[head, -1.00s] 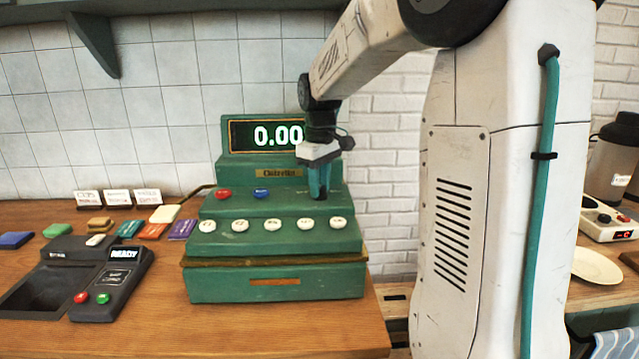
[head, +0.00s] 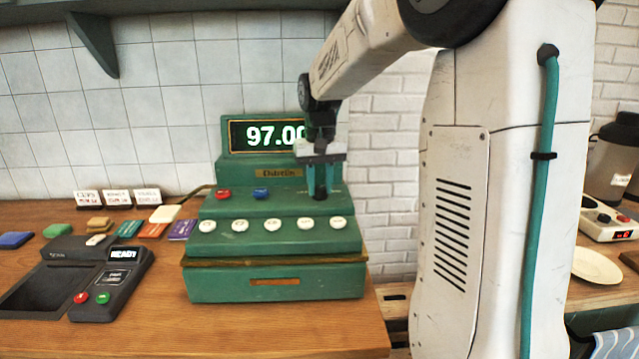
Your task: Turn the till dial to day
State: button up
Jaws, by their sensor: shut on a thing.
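The green till (head: 275,280) stands on the wooden counter, with a row of white buttons on its lower step. A red button (head: 223,194) and a blue button (head: 261,193) sit on its upper step. Its display (head: 262,134) reads 97.00, partly covered at the right by my arm. My gripper (head: 320,192) points down at the right end of the upper step. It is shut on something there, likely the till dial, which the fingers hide. I cannot read the dial's marks or its setting.
A dark card terminal (head: 118,285) with red and green buttons sits left of the till. A white plate (head: 596,267) and a flask (head: 612,165) are at the far right. The counter front is clear.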

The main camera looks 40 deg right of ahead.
aim_at(320, 187)
jog(key=shift+m, duration=0.3)
jog(key=o, duration=1)
jog(key=shift+r, duration=0.1)
notch_tip(320, 187, up, 8)
jog(key=shift+f, duration=0.15)
jog(key=shift+s+a+f, duration=0.2)
jog(key=shift+s+f, duration=0.25)
jog(key=shift+f, duration=0.2)
jog(key=shift+s+a+f, duration=0.15)
jog(key=shift+s+f, duration=0.3)
jog(key=shift+f, duration=0.15)
jog(key=s+a+f+n, duration=0.1)
jog(key=s+a, duration=0.4)
jog(key=s, duration=0.3)
jog(key=s+a+f+n+t, duration=0.1)
jog(key=s+a+f+n, duration=0.1)
jog(key=s+a, duration=0.3)
jog(key=s+a+f+n, duration=0.2)
jog(key=s+a, duration=0.4)
jog(key=s, duration=0.6)
jog(key=shift+s+f, duration=0.25)
jog(key=shift+s, duration=0.05)
